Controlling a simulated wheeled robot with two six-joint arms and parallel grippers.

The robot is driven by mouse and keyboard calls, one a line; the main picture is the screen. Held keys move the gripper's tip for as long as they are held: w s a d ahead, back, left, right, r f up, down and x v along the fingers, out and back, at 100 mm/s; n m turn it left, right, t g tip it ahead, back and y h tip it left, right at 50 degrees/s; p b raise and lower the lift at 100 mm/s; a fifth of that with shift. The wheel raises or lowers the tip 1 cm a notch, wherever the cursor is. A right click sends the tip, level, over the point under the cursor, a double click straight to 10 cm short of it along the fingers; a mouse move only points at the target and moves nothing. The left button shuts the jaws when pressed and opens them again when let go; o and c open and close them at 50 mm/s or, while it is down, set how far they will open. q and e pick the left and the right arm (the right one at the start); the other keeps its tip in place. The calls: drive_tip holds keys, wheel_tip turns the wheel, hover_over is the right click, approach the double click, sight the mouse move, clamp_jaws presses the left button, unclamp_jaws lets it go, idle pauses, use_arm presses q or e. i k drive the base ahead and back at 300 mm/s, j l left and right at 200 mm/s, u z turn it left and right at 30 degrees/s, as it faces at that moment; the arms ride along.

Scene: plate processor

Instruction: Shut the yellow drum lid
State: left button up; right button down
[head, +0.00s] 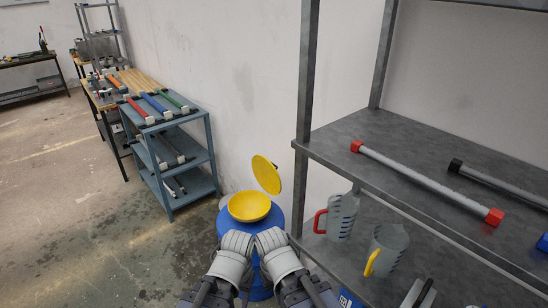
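The yellow drum lid (266,175) stands open, tilted up steeply behind the drum's yellow funnel-like top (249,207). That yellow top sits on a blue drum (227,222) against the wall. My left gripper (237,242) and my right gripper (270,240) are side by side at the bottom centre, in front of the drum and below the lid in the picture. They hide much of the drum's front. Both are apart from the lid. Their fingers are not clear enough to tell open from shut, and I see nothing held.
A grey metal shelf (420,150) fills the right, with its upright close to the lid. It carries red-ended and black-ended tubes and, lower, measuring jugs (340,217). A blue-grey cart (190,185) stands left of the drum. The floor at front left is free.

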sight(265, 171)
drive_tip(key=i+j, duration=0.45)
drive_tip(key=i, duration=0.25)
drive_tip(key=i+j+z, duration=0.15)
drive_tip(key=i+j, duration=0.3)
drive_tip(key=i, duration=0.3)
drive_tip(key=i+j, duration=0.55)
drive_tip(key=i+z, duration=0.05)
drive_tip(key=i, duration=0.05)
